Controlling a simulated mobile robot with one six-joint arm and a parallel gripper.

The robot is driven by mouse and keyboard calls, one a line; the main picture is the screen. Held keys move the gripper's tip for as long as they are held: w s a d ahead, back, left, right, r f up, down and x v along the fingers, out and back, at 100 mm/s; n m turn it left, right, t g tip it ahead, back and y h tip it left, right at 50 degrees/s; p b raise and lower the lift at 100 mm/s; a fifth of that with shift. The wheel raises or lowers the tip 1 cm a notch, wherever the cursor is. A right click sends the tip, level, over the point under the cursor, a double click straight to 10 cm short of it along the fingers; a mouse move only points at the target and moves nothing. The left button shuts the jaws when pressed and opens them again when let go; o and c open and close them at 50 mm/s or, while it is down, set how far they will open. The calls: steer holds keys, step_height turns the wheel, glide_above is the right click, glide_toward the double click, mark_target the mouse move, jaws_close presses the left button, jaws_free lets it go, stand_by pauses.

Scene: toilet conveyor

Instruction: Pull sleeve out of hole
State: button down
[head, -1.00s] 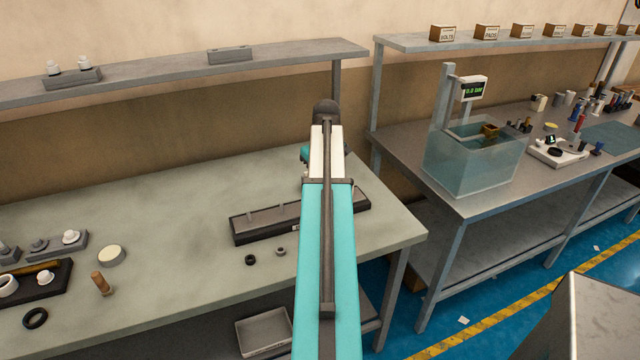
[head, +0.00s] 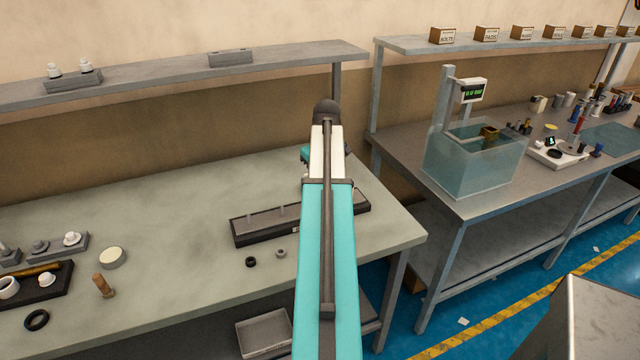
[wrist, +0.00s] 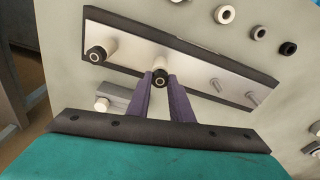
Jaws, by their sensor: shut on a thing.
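My gripper (wrist: 160,92) has its two purple fingers closed around a small dark sleeve (wrist: 160,79) with a pale ring in its end. The sleeve is over the long pale block (wrist: 185,75) with a dark border; its lower end is hidden, so I cannot tell how deep it sits in a hole. A similar dark-ended piece (wrist: 96,54) stands at the block's left end in the wrist view. In the head view the block (head: 238,234) is partly behind my arm, which hides the gripper's fingertips.
Small loose rings (head: 250,262) lie in front of the block, also in the wrist view (wrist: 258,33). A wooden peg (head: 103,286) and a dark tray (head: 62,291) are at the left. A shelf (head: 180,68) runs behind. The table middle (head: 150,190) is clear.

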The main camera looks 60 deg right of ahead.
steer(key=shift+r+p, duration=1.65)
steer(key=shift+r, duration=0.7)
stand_by(0.4)
